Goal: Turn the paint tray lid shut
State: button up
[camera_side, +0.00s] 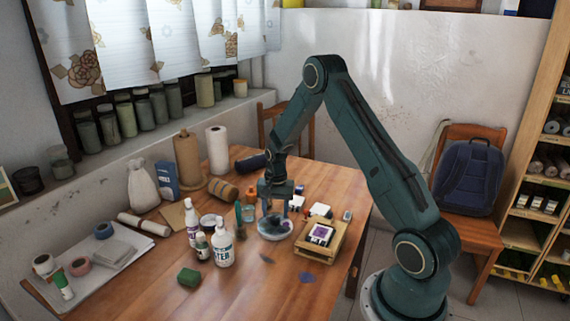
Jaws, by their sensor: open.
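A round, pale paint tray (275,228) with dark and bluish blotches lies on the wooden table, right of the white bottles. Its lid cannot be told apart from the tray at this size. My gripper (275,212) points down over the tray's far part, with its two fingers apart. I cannot tell whether the fingertips touch the tray. The fingers hide a little of its far rim.
A wooden box (320,239) with a purple-and-white piece stands close right of the tray. White bottles (222,246) crowd its left. A green sponge (189,277) lies nearer the front. The table's front middle is mostly clear.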

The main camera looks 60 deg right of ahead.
jog(key=shift+f, duration=0.9)
jog(key=shift+c, duration=0.4)
jog(key=c, duration=0.9)
jog(key=shift+n, duration=0.4)
jog(key=n, duration=1.1)
